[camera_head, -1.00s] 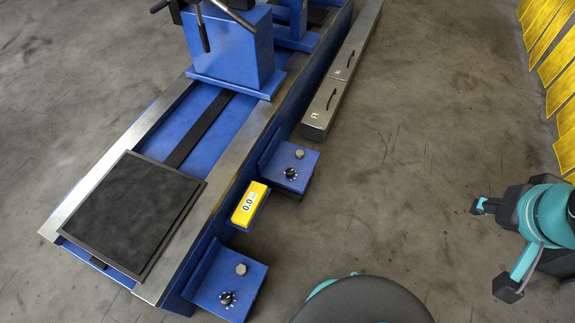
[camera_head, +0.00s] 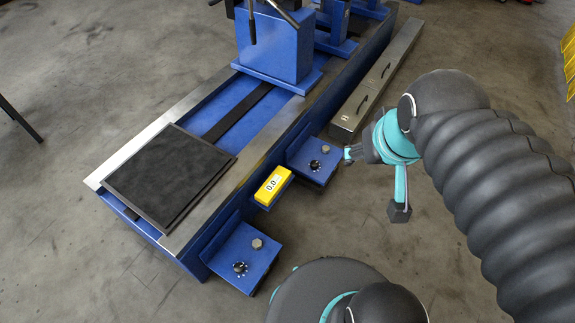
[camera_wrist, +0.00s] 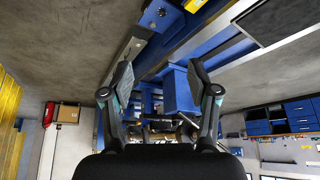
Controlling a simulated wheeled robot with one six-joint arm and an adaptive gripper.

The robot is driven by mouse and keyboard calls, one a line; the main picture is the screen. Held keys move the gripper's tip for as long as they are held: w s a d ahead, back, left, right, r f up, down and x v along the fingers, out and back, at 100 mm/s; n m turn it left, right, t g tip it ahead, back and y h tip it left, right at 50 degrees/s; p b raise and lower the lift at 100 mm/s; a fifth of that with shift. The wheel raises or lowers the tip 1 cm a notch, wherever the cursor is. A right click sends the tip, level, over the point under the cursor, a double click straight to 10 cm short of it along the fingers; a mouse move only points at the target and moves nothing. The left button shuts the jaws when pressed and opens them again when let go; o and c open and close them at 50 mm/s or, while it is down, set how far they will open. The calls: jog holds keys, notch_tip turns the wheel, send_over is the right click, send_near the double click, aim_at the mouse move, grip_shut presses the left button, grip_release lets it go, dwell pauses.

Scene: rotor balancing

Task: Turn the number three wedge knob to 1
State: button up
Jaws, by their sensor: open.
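Two small black knobs with white marks around them sit on blue side brackets of the machine. The far knob (camera_head: 315,165) is on the bracket right of the yellow display, and the near knob (camera_head: 240,267) is on the bracket at the lower front. Their numbers are too small to read, so I cannot tell which is number three or where each points. My gripper (camera_head: 374,182) is open and empty, just right of the far bracket and apart from it. In the wrist view my gripper (camera_wrist: 160,80) has its fingers spread, and a bracket knob (camera_wrist: 162,12) shows at the top edge.
A yellow display (camera_head: 272,187) stands out between the brackets. A silver bolt head sits beside each knob. The blue machine bed (camera_head: 225,112) carries a dark square plate (camera_head: 165,165). A long metal drawer box (camera_head: 365,95) lies behind the far bracket. The floor below the gripper is clear.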

jog(key=w+f+m+g+b, duration=0.1)
jog(key=w+f+m+g, duration=0.15)
jog(key=w, duration=1.05)
jog(key=m+g+b, duration=0.3)
jog(key=m, duration=0.5)
send_over(315, 163)
notch_tip(315, 163, down, 37)
notch_tip(315, 163, down, 15)
jog(key=shift+r, duration=0.15)
grip_shut()
